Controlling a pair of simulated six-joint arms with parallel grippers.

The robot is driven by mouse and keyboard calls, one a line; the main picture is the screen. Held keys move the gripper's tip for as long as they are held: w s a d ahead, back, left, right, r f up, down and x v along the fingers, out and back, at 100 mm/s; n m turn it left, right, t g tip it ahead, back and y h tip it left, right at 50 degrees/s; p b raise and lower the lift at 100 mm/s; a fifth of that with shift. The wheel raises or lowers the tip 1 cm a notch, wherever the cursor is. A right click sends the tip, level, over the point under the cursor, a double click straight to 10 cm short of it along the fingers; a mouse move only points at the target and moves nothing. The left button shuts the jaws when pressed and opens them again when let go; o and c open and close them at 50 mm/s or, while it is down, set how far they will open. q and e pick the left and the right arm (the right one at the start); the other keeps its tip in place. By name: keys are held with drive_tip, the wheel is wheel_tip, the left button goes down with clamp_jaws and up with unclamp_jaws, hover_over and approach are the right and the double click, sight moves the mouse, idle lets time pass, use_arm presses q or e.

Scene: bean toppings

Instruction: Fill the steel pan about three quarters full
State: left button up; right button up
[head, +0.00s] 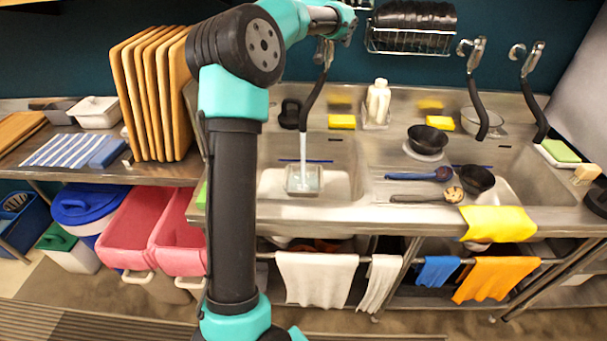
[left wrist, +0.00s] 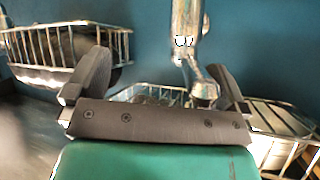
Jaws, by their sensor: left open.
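The steel pan (head: 303,179) sits in the left sink basin. A pale stream of water (head: 303,148) runs down into it; its fill level is too small to tell. Above it is the left faucet (head: 325,52) with a dark hose-like spout. My left gripper (head: 336,22) is at the top of this faucet, partly hidden by my arm. In the left wrist view my left gripper (left wrist: 157,88) is open, with the metal faucet (left wrist: 188,45) showing beyond and between its fingers. I cannot tell whether they touch. My right gripper is not in view.
Wire racks (head: 410,40) hang on the wall near my left gripper. Two more faucets (head: 476,75) stand right. Wooden boards (head: 150,95) stand left. My arm blocks part of the counter.

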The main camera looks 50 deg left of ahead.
use_arm(q)
drive_tip(key=v, duration=0.9)
idle(0.3)
drive_tip(key=shift+c, duration=0.3)
